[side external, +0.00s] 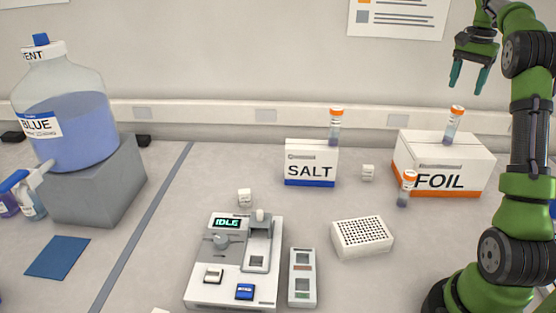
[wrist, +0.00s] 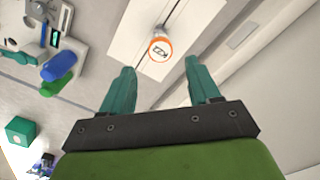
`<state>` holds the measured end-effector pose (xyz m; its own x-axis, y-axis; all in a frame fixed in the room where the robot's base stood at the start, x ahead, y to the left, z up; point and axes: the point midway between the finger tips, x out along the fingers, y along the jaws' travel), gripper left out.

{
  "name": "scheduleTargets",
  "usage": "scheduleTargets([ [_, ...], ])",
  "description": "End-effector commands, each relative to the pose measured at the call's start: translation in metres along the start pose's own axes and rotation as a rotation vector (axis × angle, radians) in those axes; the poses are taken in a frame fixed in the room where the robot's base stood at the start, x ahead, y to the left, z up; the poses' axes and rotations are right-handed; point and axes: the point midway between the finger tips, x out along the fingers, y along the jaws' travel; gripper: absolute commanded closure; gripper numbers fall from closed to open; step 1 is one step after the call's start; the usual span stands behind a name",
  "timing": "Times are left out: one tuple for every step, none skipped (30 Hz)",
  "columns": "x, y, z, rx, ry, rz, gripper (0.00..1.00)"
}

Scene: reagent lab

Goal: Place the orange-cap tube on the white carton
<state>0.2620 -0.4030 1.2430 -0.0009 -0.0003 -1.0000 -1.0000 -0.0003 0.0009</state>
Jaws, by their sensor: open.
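Three orange-cap tubes show in the side view. One tube (side external: 451,128) stands upright on the white FOIL carton (side external: 472,161) with an orange stripe. Another tube (side external: 335,130) stands on the white SALT carton (side external: 311,170) with a blue stripe. A third tube (side external: 404,193) stands on the bench at the FOIL carton's front left. My gripper (side external: 469,78) is open and empty, above and apart from the FOIL carton. In the wrist view, an orange cap (wrist: 160,48) with a printed label, too small to read surely, lies just beyond my open fingertips, over a white carton top.
A white rack with holes (side external: 362,237) and an instrument reading IDLE (side external: 235,265) stand at the front. A small white block (side external: 368,172) sits between the cartons. A large blue-liquid bottle (side external: 65,110) stands on a grey block at left.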

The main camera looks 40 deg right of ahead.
Motion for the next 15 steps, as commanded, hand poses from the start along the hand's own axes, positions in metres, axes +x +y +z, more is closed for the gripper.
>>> scheduleTargets([
  [-0.005,0.000,0.000,0.000,0.001,-0.001,0.39],
  [-0.007,0.000,0.000,0.001,0.001,0.000,0.39],
  [-0.009,0.000,0.000,0.001,0.001,-0.001,0.39],
  [-0.011,-0.001,0.001,-0.003,0.001,-0.002,0.39],
  [-0.013,-0.002,0.003,-0.009,0.002,-0.004,0.39],
  [-0.015,-0.004,0.008,-0.024,0.005,-0.010,0.39],
  [-0.017,-0.007,0.014,-0.043,0.006,-0.016,0.39],
  [-0.020,-0.011,0.022,-0.068,0.012,-0.026,0.39],
  [-0.024,-0.018,0.035,-0.111,0.018,-0.042,0.39],
  [-0.026,-0.023,0.048,-0.149,0.025,-0.057,0.39],
  [-0.029,-0.029,0.063,-0.195,0.033,-0.075,0.39],
  [-0.032,-0.036,0.086,-0.262,0.044,-0.102,0.39],
  [-0.034,-0.041,0.105,-0.315,0.053,-0.125,0.39],
  [-0.035,-0.046,0.125,-0.371,0.064,-0.148,0.39],
  [-0.035,-0.051,0.151,-0.443,0.078,-0.182,0.39],
])
